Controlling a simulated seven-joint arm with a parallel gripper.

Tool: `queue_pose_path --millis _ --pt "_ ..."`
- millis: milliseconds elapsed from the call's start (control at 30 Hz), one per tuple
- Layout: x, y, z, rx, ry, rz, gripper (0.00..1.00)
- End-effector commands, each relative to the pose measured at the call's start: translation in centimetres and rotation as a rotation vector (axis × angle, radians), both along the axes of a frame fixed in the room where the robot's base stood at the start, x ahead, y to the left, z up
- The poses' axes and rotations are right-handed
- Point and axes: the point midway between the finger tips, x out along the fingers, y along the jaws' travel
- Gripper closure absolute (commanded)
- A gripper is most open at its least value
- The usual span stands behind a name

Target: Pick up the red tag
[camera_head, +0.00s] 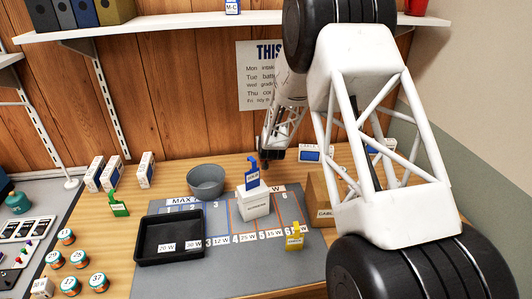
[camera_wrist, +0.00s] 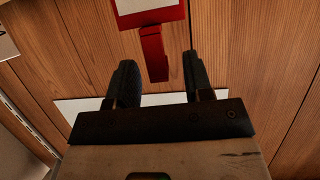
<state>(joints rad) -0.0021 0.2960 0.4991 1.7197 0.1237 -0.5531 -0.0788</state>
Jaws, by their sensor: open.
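The red tag (camera_wrist: 152,52) shows in the wrist view at the top centre, with a white label panel above a narrow red stem. The stem's lower end shows between the two dark fingertips of my gripper (camera_wrist: 159,68). The fingers are apart, with wood showing on both sides of the stem. I cannot tell whether the stem is between the fingers or beyond them. In the head view, my gripper (camera_head: 265,163) is small and dark behind the white box. I cannot make out the red tag there; my arm covers much of the right side.
A blue tag (camera_head: 252,176) stands at the white box (camera_head: 255,204). A green tag (camera_head: 118,206) is at the left, a yellow tag (camera_head: 294,238) at the mat's front. A grey bowl (camera_head: 206,180), black tray (camera_head: 150,235) and cardboard box (camera_head: 318,200) stand around it.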

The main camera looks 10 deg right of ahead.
Motion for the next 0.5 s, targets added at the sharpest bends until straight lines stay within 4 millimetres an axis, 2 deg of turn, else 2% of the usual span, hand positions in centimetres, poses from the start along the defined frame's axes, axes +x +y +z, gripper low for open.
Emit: queue_pose_path --millis 500 --pt "0.54 -0.03 -0.19 0.000 0.000 0.000 0.53"
